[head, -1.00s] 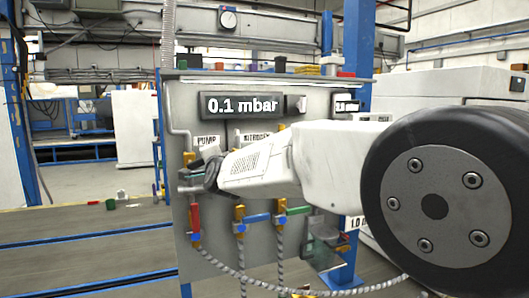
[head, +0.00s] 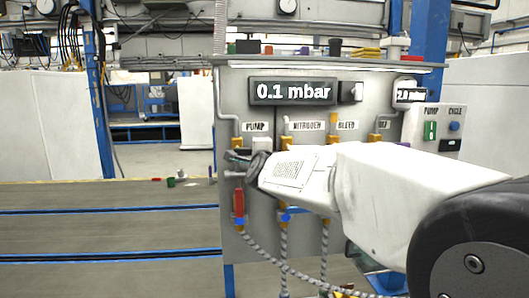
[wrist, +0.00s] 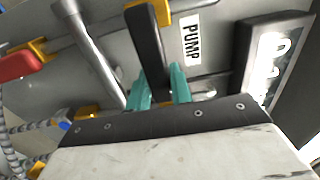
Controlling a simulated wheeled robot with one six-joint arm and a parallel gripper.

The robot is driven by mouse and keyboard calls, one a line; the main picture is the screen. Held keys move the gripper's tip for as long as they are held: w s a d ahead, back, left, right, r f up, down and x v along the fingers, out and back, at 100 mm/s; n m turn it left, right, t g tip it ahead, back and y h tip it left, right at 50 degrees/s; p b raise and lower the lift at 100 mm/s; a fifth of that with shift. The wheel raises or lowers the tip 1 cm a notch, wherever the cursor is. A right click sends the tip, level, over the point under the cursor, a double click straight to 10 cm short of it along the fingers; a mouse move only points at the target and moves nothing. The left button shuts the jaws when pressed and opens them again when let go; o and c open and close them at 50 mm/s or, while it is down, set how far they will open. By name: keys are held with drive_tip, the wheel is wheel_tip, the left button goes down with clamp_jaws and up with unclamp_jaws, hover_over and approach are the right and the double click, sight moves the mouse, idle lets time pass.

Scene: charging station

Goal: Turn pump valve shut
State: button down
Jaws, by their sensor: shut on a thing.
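The pump valve's dark bar handle (wrist: 148,38) shows in the wrist view beside the PUMP label (wrist: 193,38), with a yellow valve body (wrist: 178,14) at its upper end. The teal fingers of my gripper (wrist: 163,88) are on both sides of the handle's lower end, shut on it. In the head view, my gripper (head: 238,157) is at the panel's left part, below the PUMP label (head: 256,127). My wrist hides most of the handle there, so its exact angle is hard to tell.
The panel (head: 340,118) carries a 0.1 mbar display (head: 292,92). A red valve handle (head: 239,203) hangs below my gripper, with braided hoses (head: 284,250) underneath. A control box (head: 433,130) stands right of the panel.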

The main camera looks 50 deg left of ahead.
drive_tip(key=shift+s+f, duration=0.15)
drive_tip(key=c, duration=1.2)
unclamp_jaws()
drive_tip(key=shift+s+a, duration=0.1)
drive_tip(key=shift+c, duration=0.2)
drive_tip(key=v, duration=0.8)
